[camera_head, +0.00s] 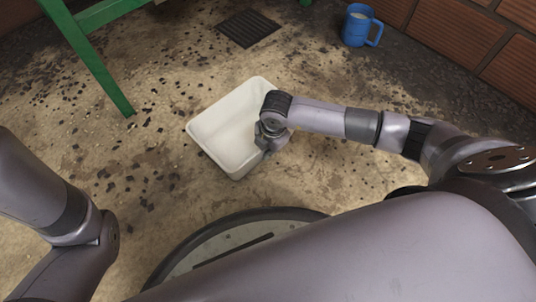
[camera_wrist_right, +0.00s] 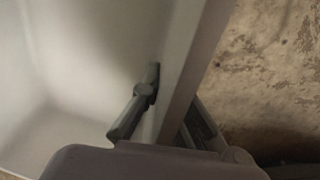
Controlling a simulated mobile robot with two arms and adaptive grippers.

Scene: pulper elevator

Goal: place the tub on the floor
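The tub (camera_head: 222,124) is a white rectangular open container at the middle of the head view. It looks empty and slightly tilted, low over the floor (camera_head: 150,190); I cannot tell whether it touches the floor. My right gripper (camera_head: 268,140) is at the tub's right wall. In the right wrist view, the fingers of my right gripper (camera_wrist_right: 165,110) lie on both sides of the tub's wall (camera_wrist_right: 188,60), one inside and one outside, closed on it. My left arm shows at the left edge of the head view, but its gripper is out of view.
A green metal frame (camera_head: 95,65) stands at the upper left. A dark floor drain (camera_head: 248,28) lies beyond the tub. A blue jug (camera_head: 358,25) stands near the brick wall (camera_head: 455,35) at the upper right. Dark crumbs are scattered over the otherwise clear floor.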

